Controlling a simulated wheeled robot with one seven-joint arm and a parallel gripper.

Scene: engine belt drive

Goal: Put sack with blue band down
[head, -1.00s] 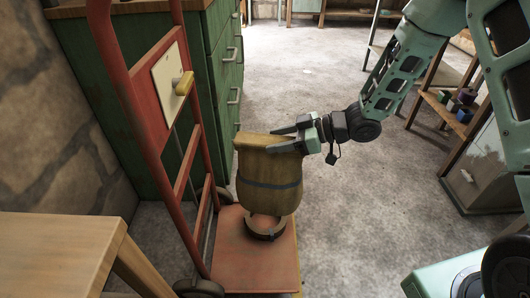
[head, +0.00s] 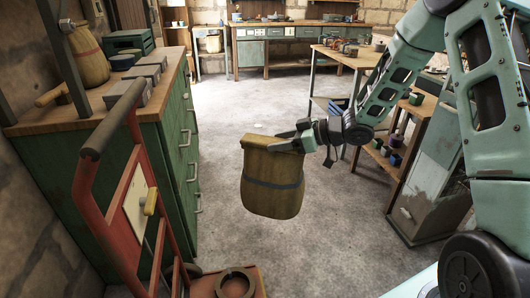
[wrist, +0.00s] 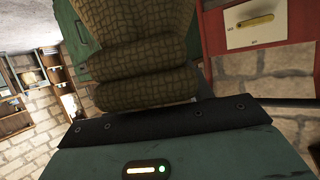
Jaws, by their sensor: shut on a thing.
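The sack with the blue band (head: 272,182) hangs upright from my gripper (head: 290,143) in the head view, its dark bluish band around the middle. My gripper is shut on the sack's folded top. The sack is in the air, with grey floor behind it and the red hand truck to its lower left. In the wrist view the sack's woven top (wrist: 148,60) fills the upper middle, and the fingertips are hidden.
The red hand truck (head: 115,235) stands at left, with a dark ring (head: 235,283) on its base plate. A green cabinet (head: 165,135) has another sack (head: 86,55) and grey blocks on top. Shelves stand at right. The middle floor is clear.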

